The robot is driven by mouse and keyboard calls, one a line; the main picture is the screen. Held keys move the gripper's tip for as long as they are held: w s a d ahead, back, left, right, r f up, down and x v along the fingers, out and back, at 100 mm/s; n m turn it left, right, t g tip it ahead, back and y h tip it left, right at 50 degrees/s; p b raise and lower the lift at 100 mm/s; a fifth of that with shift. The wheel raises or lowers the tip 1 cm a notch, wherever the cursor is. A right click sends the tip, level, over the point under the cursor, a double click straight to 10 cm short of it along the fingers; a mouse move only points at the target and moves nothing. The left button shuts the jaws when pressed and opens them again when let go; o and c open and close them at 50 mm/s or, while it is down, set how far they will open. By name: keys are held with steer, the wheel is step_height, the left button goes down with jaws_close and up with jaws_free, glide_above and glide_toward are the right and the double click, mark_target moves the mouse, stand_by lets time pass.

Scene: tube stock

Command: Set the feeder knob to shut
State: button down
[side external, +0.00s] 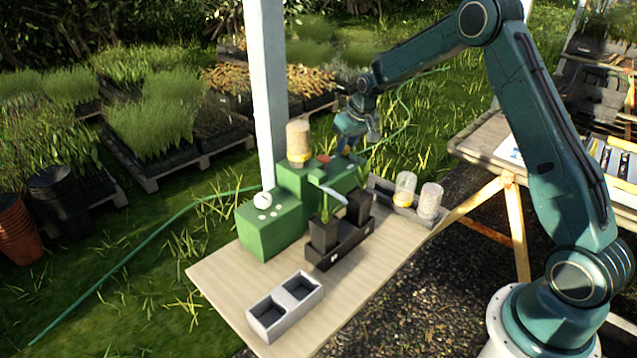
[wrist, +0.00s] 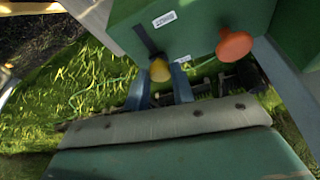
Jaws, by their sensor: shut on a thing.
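The green feeder machine (side external: 272,226) stands on the wooden table with a clear jar of tan grain (side external: 299,142) on top. In the wrist view a yellow knob (wrist: 159,69) with a dark strip beside it sits on a green face of the machine (wrist: 210,14). My gripper (wrist: 161,84) is shut on the yellow knob, one blue finger on each side. A separate orange-red knob (wrist: 233,46) is to the right, clear of the fingers. In the side view my gripper (side external: 346,150) is at the machine's back right, and the yellow knob is hidden there.
A black tray (side external: 346,246) holding dark pots, one with a plant, stands in front of the machine. A grey two-cell box (side external: 285,307) is at the table's near end. Two jars (side external: 405,190) (side external: 428,201) stand to the right. A white post (side external: 265,90) rises behind the machine.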

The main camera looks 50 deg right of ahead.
steer(key=shift+s, duration=2.15)
steer(key=c, duration=1.2)
jaws_free()
steer(key=shift+s, duration=0.1)
steer(key=shift+o, duration=0.2)
steer(key=shift+r, duration=0.15)
steer(key=shift+s+a+r, duration=0.1)
steer(key=shift+s+r, duration=0.05)
steer(key=shift+r, duration=0.4)
steer(key=v, duration=1.2)
steer(key=shift+s, duration=0.2)
steer(key=shift+r, duration=0.1)
